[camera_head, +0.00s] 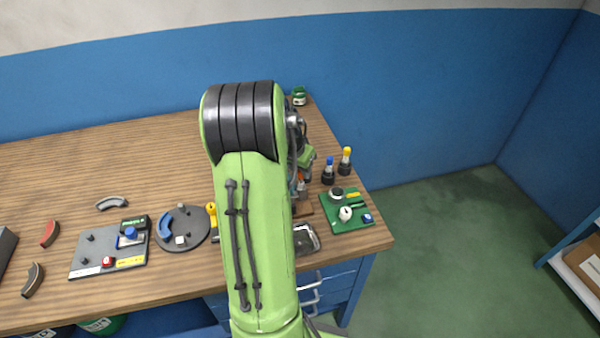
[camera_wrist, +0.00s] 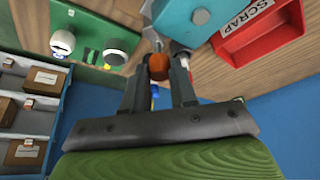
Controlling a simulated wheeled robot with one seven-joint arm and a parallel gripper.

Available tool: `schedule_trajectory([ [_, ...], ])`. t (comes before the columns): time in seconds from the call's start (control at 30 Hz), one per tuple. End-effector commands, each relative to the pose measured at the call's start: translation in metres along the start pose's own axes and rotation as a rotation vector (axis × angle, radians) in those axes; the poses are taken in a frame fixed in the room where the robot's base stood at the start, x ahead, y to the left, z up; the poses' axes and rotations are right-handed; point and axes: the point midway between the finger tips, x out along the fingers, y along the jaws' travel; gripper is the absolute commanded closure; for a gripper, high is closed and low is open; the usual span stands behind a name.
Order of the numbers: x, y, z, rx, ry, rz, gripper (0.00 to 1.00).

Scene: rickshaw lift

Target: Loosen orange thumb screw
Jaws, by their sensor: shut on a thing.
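The orange thumb screw (camera_wrist: 159,66) shows as a small round orange knob at the upper middle of the wrist view. My gripper (camera_wrist: 158,72) has a dark finger on each side of it and is shut on it. Grey metal shows just beyond the screw, and a teal block (camera_wrist: 190,18) is close by at the upper right. In the head view my own green arm covers most of this spot, so the screw's grip cannot be made out there.
A red tray marked SCRAP (camera_wrist: 258,32) lies right of the screw. A green board with knobs (camera_head: 363,218) is at the bench's right end. Blue-topped (camera_head: 329,172) and yellow-topped (camera_head: 346,162) posts stand behind it. A grey plate (camera_head: 90,262) and round disc (camera_head: 196,236) lie left.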

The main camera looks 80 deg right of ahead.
Motion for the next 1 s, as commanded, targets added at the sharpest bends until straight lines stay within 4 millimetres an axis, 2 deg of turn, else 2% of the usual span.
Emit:
schedule_trajectory([
  [0.5, 0.0003, 0.0033, -0.0019, -0.382, 0.004, -0.160, 1.00],
  [1.0, -0.0003, 0.0035, -0.0021, -0.513, 0.003, -0.213, 1.00],
])
